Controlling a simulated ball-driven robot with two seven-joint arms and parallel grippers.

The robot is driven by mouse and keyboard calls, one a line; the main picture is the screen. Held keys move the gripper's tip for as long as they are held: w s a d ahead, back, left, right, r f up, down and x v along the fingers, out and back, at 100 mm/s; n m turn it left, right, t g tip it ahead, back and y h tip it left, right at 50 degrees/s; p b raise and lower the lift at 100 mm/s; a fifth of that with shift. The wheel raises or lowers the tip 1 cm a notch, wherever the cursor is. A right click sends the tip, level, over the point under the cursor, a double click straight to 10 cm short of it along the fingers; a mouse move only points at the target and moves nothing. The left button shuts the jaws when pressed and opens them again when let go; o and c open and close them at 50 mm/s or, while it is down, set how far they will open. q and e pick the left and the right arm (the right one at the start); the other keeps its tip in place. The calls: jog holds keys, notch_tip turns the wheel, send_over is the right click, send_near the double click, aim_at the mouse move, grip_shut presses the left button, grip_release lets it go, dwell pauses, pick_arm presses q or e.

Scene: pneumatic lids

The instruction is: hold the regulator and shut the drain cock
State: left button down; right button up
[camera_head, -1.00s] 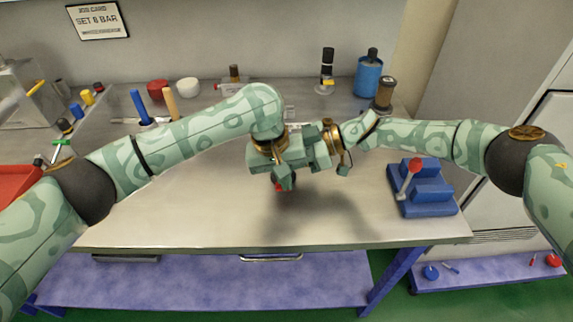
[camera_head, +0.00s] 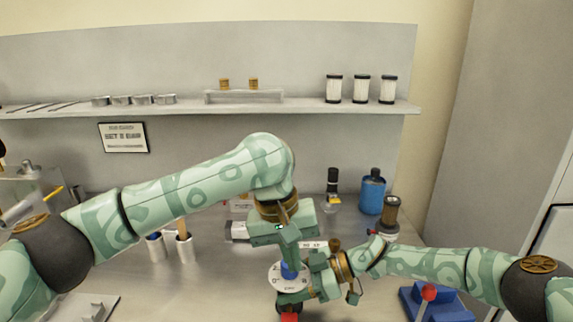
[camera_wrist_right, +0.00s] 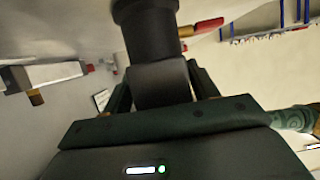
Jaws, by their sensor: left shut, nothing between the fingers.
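The regulator shows in the head view as a blue knob (camera_head: 290,271) on a round white marked disc (camera_head: 274,279), with a dark body low in the picture. My left gripper (camera_head: 290,258) points down from above, shut and empty, right at the knob; I cannot tell whether it touches. My right gripper (camera_head: 296,297) comes in from the right. In the right wrist view its fingers (camera_wrist_right: 160,90) close on the regulator's dark cylindrical body (camera_wrist_right: 150,35). A lever with a red end (camera_wrist_right: 203,27), seemingly the drain cock, sticks out beside that body. Red also shows at the head view's lower edge.
A blue stand with a red-knobbed lever (camera_head: 428,293) is at the right. A blue bottle (camera_head: 372,193) and a brown-topped canister (camera_head: 391,212) stand behind my right arm. White holders (camera_head: 157,248) are at left. A shelf (camera_head: 300,107) spans the wall above.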

jog(key=shift+o, duration=0.9)
jog(key=shift+d, duration=0.1)
